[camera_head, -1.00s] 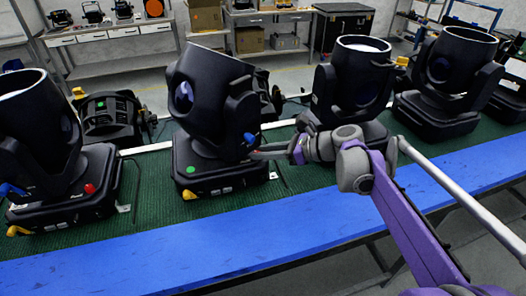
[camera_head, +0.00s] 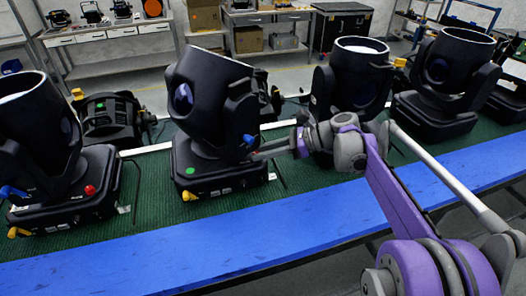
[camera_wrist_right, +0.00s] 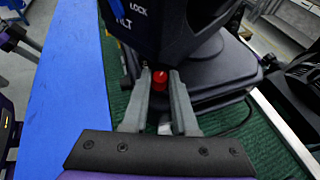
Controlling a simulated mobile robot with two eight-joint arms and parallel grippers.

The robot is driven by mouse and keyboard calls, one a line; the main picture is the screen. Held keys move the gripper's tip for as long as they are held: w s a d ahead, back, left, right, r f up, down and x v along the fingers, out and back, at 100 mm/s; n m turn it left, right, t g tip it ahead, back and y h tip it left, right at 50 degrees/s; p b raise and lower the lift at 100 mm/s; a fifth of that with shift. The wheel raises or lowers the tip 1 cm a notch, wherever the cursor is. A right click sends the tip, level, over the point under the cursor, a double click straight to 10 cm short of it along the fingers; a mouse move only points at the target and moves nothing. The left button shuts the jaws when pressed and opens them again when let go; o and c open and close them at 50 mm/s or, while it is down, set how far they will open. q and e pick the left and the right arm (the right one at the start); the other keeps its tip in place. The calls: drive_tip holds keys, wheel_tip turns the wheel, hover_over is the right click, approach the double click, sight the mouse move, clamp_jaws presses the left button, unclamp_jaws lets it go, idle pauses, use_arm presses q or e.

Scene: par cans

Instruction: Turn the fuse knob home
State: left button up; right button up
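The fuse knob (camera_wrist_right: 160,78) is a small red knob low on the base of a black par can, seen in the right wrist view. My right gripper (camera_wrist_right: 161,80) has its two grey fingers on either side of the knob, apart, with a narrow gap showing. In the head view, my right gripper (camera_head: 260,152) reaches from the right to the right side of the middle par can (camera_head: 207,100), and its knob is hidden there behind the fingers. A green dot marks the front of that can's base. My left gripper is not in view.
Other par cans stand left (camera_head: 35,130) and right (camera_head: 355,75) on the green mat (camera_head: 165,217). The left one has its own red knob (camera_head: 90,189). A blue strip (camera_head: 200,255) runs clear along the front edge. Workbenches stand behind.

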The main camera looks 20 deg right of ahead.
drive_tip(key=o, duration=0.4)
drive_tip(key=shift+o, duration=0.2)
drive_tip(key=v, duration=1)
drive_tip(key=shift+d+r, duration=0.25)
drive_tip(key=shift+d, duration=0.1)
drive_tip(key=shift+s+f, duration=0.1)
drive_tip(key=shift+s, duration=0.1)
